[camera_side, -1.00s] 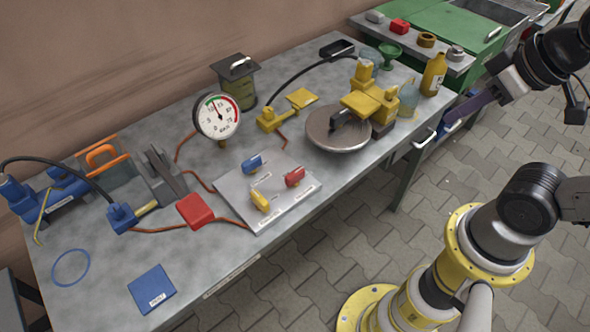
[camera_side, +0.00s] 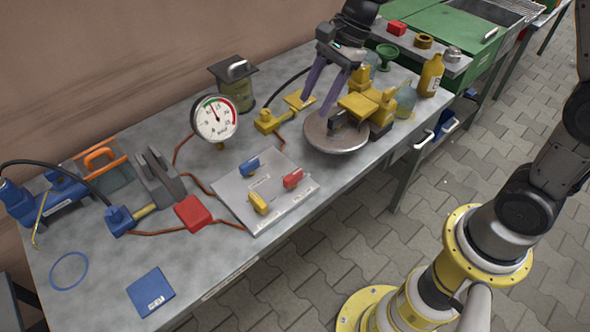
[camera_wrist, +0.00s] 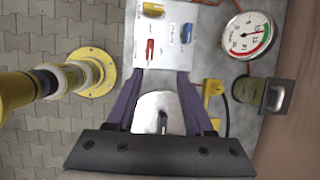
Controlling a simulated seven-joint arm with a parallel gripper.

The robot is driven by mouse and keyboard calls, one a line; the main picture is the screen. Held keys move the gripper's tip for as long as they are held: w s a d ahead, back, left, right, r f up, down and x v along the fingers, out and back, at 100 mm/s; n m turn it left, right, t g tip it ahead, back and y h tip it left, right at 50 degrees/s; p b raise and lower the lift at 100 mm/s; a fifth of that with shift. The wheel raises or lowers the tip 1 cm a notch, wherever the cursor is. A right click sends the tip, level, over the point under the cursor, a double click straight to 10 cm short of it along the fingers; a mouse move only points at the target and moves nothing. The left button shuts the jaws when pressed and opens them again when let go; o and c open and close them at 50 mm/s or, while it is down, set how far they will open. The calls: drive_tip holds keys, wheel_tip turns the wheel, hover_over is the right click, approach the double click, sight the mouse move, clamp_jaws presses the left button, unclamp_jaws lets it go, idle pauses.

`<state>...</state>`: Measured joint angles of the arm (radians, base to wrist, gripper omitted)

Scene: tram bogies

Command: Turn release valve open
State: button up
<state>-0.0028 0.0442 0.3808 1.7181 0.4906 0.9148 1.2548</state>
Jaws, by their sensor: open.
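A pale valve panel (camera_side: 235,194) lies on the bench and carries a blue handle (camera_side: 250,168), a red handle (camera_side: 293,178) and a yellow handle (camera_side: 258,203). Their labels are too small to read, so I cannot tell which is the release valve. The wrist view shows the blue handle (camera_wrist: 186,34), red handle (camera_wrist: 150,48) and yellow handle (camera_wrist: 153,10) beyond my fingertips. My gripper (camera_side: 316,108) is open and empty, with its purple fingers pointing down near the round metal plate, behind and right of the panel. It touches no handle.
A pressure gauge (camera_side: 214,120) stands behind the panel. The round metal plate (camera_side: 335,143) and yellow fittings (camera_side: 368,103) are close to my fingers. A red block (camera_side: 194,213) sits left of the panel. A dark-lidded canister (camera_side: 236,88) stands at the back.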

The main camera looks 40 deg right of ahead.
drive_tip(key=g, duration=0.2)
approach(294, 174)
drive_tip(key=x, duration=0.9)
drive_tip(key=shift+f, duration=0.15)
drive_tip(key=shift+c, duration=0.3)
clamp_jaws()
